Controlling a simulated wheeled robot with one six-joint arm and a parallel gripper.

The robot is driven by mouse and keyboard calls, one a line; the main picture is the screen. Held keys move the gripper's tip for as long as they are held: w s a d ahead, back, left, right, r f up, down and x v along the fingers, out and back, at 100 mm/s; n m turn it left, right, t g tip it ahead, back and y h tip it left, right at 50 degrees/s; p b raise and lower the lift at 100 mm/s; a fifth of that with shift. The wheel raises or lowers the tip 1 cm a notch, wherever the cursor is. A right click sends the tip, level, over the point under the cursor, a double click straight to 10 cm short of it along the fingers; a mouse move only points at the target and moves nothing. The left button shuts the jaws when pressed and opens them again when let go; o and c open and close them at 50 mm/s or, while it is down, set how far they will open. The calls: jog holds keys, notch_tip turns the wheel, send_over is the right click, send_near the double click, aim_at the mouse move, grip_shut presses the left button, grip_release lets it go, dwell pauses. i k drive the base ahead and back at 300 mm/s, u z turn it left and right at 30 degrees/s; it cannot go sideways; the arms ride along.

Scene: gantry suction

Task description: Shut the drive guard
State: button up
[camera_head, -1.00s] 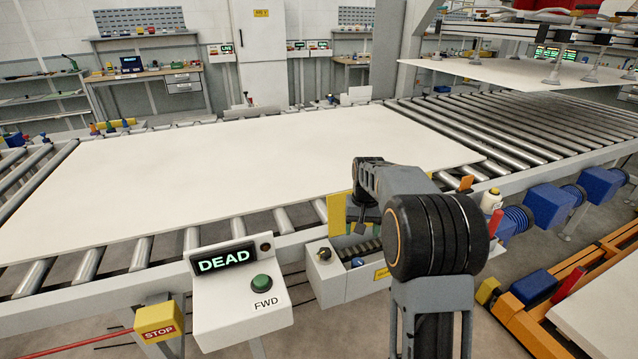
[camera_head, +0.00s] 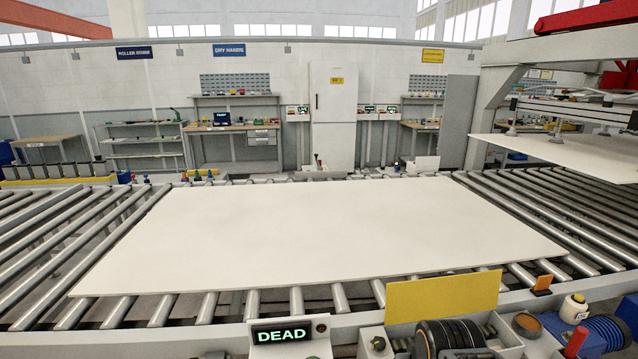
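The drive guard appears to be the yellow plate (camera_head: 443,297) at the lower right of centre. It stands raised, close to upright, at the conveyor's near edge behind an open-topped drive box (camera_head: 375,345). My gripper is not in view.
A large white board (camera_head: 320,232) lies flat on the roller conveyor (camera_head: 545,215). A second board (camera_head: 565,150) hangs under the suction gantry at the right.

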aim_at(428, 297)
jog(key=z, duration=0.6)
jog(key=k, duration=0.45)
jog(key=z, duration=0.2)
jog(key=i, duration=1.35)
jog(key=u, duration=0.8)
